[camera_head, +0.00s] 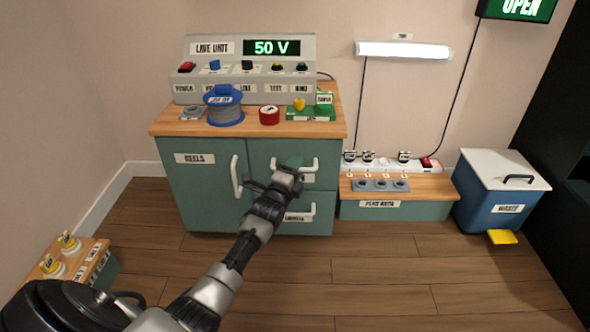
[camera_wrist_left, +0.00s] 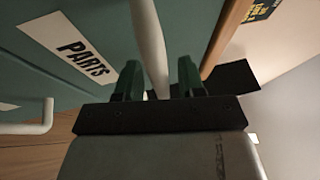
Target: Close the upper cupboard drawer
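The green cupboard (camera_head: 208,205) stands against the wall with a wooden top. Its upper drawer (camera_head: 262,153) is at the right, with a white handle (camera_head: 312,164); its front looks flush or nearly flush with the cupboard. My left gripper (camera_head: 290,170) is at this handle and hides part of the drawer front. In the left wrist view the drawer's PARTS label (camera_wrist_left: 75,50) shows, and the white handle bar passes between my two green fingers (camera_wrist_left: 158,82). The fingers stand apart, with a gap on the right of the bar. My right gripper is out of view.
The lower drawer (camera_head: 322,222) has its own handle and looks shut. A REELS door (camera_head: 200,190) is at the left. A low plug unit (camera_head: 420,210) and a blue waste bin (camera_head: 500,190) stand to the right.

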